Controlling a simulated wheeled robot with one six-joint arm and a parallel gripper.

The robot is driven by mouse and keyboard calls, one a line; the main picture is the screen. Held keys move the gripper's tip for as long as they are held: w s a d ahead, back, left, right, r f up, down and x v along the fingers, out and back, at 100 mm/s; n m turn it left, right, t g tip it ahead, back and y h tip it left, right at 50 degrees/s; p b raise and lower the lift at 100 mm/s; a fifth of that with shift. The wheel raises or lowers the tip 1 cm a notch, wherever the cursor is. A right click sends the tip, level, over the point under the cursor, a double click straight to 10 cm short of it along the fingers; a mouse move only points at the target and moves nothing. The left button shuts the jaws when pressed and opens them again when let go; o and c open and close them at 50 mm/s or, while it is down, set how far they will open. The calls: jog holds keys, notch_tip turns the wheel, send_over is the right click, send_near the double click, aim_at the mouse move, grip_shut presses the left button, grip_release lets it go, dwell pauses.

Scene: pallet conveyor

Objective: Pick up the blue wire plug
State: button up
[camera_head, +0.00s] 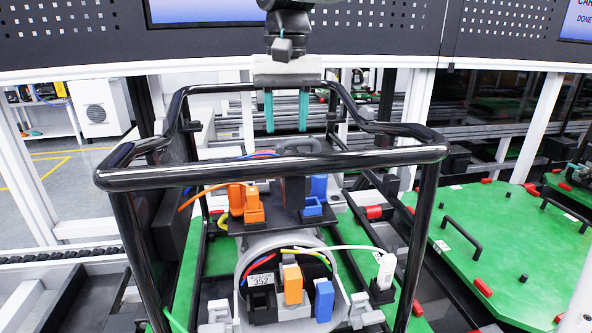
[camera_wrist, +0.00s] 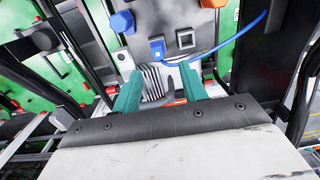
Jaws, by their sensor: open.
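The blue plug (camera_wrist: 157,48) shows in the wrist view on a dark panel, just beyond my fingertips. A blue wire (camera_wrist: 240,43) curves from beside it to the upper right. In the head view part of a blue wire (camera_head: 263,154) shows behind the black bar, and I cannot make out its plug there. My gripper (camera_head: 286,130) points down with two teal fingers, behind the black tube frame's front bar. In the wrist view its fingers (camera_wrist: 160,72) are apart, with nothing gripped between them.
The black tube frame (camera_head: 275,173) surrounds the work area. Inside are orange plugs (camera_head: 253,207), other blue connectors (camera_head: 312,206) (camera_head: 324,300), an orange connector (camera_head: 292,283), and a white plug (camera_head: 386,270). A green pallet (camera_head: 500,245) lies to the right.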

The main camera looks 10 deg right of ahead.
jog(key=shift+w+f, duration=0.15)
jog(key=shift+f, duration=0.3)
notch_tip(320, 180, down, 7)
jog(key=shift+d+r, duration=0.1)
jog(key=shift+d, duration=0.05)
grip_shut()
